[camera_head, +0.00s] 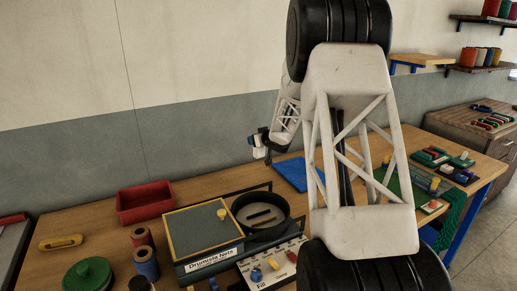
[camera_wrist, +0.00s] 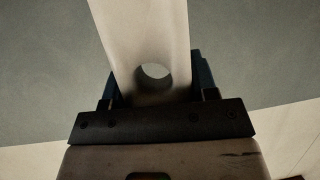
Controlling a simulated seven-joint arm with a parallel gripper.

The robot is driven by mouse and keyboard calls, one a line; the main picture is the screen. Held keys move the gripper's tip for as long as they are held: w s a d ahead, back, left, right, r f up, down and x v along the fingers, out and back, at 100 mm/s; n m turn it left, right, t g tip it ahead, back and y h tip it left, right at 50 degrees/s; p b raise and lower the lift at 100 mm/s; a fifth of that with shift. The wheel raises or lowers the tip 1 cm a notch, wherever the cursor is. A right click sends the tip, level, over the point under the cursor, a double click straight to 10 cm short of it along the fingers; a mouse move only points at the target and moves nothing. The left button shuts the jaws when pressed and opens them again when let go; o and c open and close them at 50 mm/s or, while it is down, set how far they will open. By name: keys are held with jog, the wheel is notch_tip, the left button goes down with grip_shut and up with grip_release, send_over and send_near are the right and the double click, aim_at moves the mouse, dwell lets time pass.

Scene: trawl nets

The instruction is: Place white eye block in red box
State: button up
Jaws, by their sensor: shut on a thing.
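The white eye block (camera_wrist: 140,35) is a pale bar with a round hole near its lower end. It fills the space between the fingers of my gripper (camera_wrist: 155,88) in the wrist view. In the head view my gripper (camera_head: 260,146) is small, raised above the back of the table, with a white piece at its tip. The red box (camera_head: 146,210) is an open tray on the table at the left, lower than my gripper and to its left. The box is not in the wrist view.
A yellow-rimmed case (camera_head: 203,232) and a round black pan (camera_head: 262,232) stand right of the red box. A yellow handle-shaped piece (camera_head: 60,242), a green disc (camera_head: 88,275) and spools (camera_head: 145,262) are at left. A blue mat (camera_head: 295,173) lies behind my arm, which hides the table's middle.

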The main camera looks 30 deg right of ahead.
jog(key=shift+a, duration=0.1)
jog(key=s+a+n+y, duration=0.2)
jog(key=a+n+y, duration=0.1)
jog(key=a, duration=4.7)
jog(key=shift+a+r+g, duration=0.15)
jog(key=shift+r+g, duration=0.2)
jog(key=shift+g, duration=0.05)
jog(key=shift+s, duration=0.1)
send_near(137, 188)
jog(key=shift+w+a+r, duration=0.2)
jog(key=shift+w+r, duration=0.2)
jog(key=shift+w, duration=0.2)
jog(key=shift+w+a+r, duration=0.2)
jog(key=shift+w+r, duration=0.2)
jog(key=shift+w, duration=0.2)
jog(key=shift+w+a+r, duration=0.25)
jog(key=shift+w+r, duration=0.15)
jog(key=shift+w, duration=0.2)
jog(key=shift+f, duration=0.1)
jog(key=shift+f, duration=1.75)
jog(key=shift+f, duration=0.15)
